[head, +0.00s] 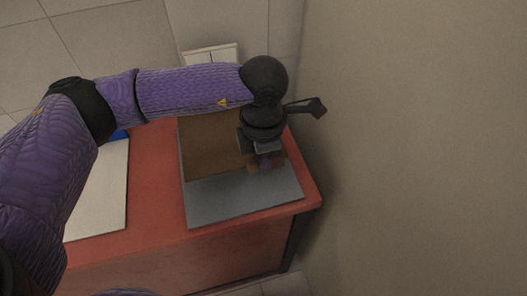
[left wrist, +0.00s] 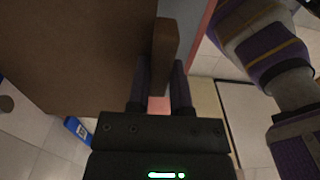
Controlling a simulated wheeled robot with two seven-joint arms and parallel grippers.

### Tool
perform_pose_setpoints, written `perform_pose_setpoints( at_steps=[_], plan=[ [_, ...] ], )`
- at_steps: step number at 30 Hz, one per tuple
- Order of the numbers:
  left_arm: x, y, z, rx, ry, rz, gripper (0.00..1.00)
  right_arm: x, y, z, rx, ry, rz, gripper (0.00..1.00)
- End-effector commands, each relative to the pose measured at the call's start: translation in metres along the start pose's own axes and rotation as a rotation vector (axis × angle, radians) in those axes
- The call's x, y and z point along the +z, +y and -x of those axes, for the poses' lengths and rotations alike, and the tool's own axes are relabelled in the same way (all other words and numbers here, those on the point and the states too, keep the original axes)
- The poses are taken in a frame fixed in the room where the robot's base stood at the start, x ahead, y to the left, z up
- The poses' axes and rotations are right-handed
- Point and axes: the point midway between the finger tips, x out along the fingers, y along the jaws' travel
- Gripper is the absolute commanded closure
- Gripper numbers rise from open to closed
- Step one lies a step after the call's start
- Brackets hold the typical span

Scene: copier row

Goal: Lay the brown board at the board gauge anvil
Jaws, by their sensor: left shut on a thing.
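The brown board (head: 212,150) is over the back left part of a flat grey plate (head: 245,202), which seems to be the gauge anvil, on the red table. I cannot tell whether the board touches the plate. My left gripper (head: 264,160) is at the board's right side, with a small brown block between its fingers. In the left wrist view the board (left wrist: 70,55) fills the left, and my left gripper (left wrist: 161,75) is shut on its upright brown grip piece (left wrist: 165,50). The wrist and forearm hide the board's far edge. My right gripper is not in view.
The red table (head: 155,205) ends at the right near a beige wall (head: 420,150). A white panel (head: 100,195) lies on its left, with a blue item (head: 119,135) behind it. A pale boxy thing (head: 208,53) stands behind the table. The grey plate's front strip is bare.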

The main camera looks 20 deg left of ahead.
Motion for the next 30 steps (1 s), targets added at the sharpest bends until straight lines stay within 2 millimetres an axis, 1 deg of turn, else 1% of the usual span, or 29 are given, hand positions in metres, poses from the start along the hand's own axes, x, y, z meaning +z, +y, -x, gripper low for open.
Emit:
perform_pose_setpoints(
  at_steps=[1,3,12,15,18,25,26,27,29,30],
  plan=[
    [0.000,0.000,-0.011,-0.002,0.001,0.000,1.00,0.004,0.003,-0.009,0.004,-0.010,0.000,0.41],
    [0.000,0.000,-0.019,-0.003,0.002,0.000,1.00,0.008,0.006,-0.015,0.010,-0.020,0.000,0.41],
    [0.000,0.000,-0.052,-0.003,0.002,0.000,1.00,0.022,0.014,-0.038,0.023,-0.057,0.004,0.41],
    [0.000,0.000,-0.060,-0.002,0.001,0.000,1.00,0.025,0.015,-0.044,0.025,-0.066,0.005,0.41],
    [0.000,0.000,-0.064,-0.001,0.000,0.000,1.00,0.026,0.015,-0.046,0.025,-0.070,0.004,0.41],
    [0.000,0.000,-0.062,0.000,0.000,0.000,1.00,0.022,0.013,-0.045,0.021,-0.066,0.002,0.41],
    [0.000,0.000,-0.062,0.000,0.000,0.000,0.70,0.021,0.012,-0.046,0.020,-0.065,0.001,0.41],
    [0.000,0.000,-0.062,0.000,0.000,0.000,0.61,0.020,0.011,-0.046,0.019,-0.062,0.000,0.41],
    [0.000,0.000,-0.062,0.000,0.000,0.000,0.49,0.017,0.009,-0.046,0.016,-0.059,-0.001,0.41],
    [0.000,0.000,-0.062,0.000,0.000,0.000,0.40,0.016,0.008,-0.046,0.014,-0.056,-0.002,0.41]
  ],
)
